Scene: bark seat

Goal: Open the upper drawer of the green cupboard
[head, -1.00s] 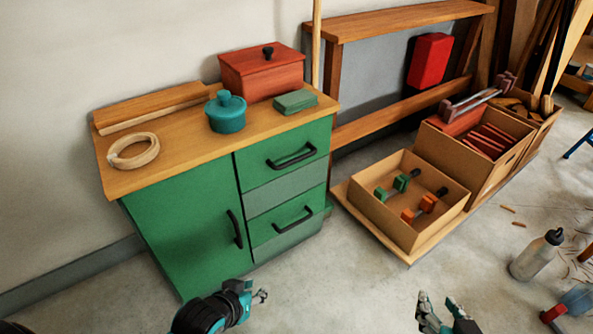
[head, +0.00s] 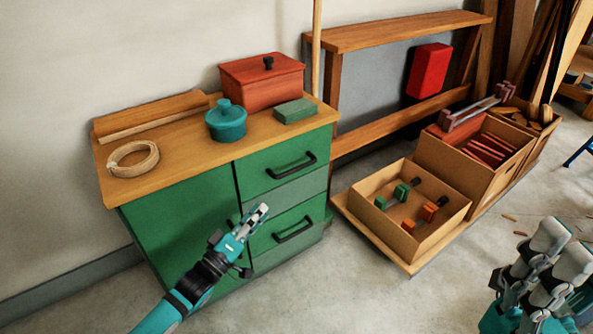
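The green cupboard (head: 180,235) stands against the wall, with a door at left and drawers at right. Its upper drawer (head: 257,178) is shut, flush with the front, and has a black bar handle (head: 291,166). My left gripper (head: 262,208) is in front of the cupboard, below and left of that handle and apart from it. It hides part of the door and its handle. Its fingers look close together and hold nothing visible; their gap is unclear. My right gripper (head: 563,245) is at the lower right, over the floor, with its fingers spread and empty.
A lower drawer handle (head: 293,230) sticks out below. On the top are a teal pot (head: 226,124), a red box (head: 262,82), a green block (head: 295,111) and a wooden ring (head: 133,159). A cardboard box (head: 425,238) stands at right. Floor before the drawers is clear.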

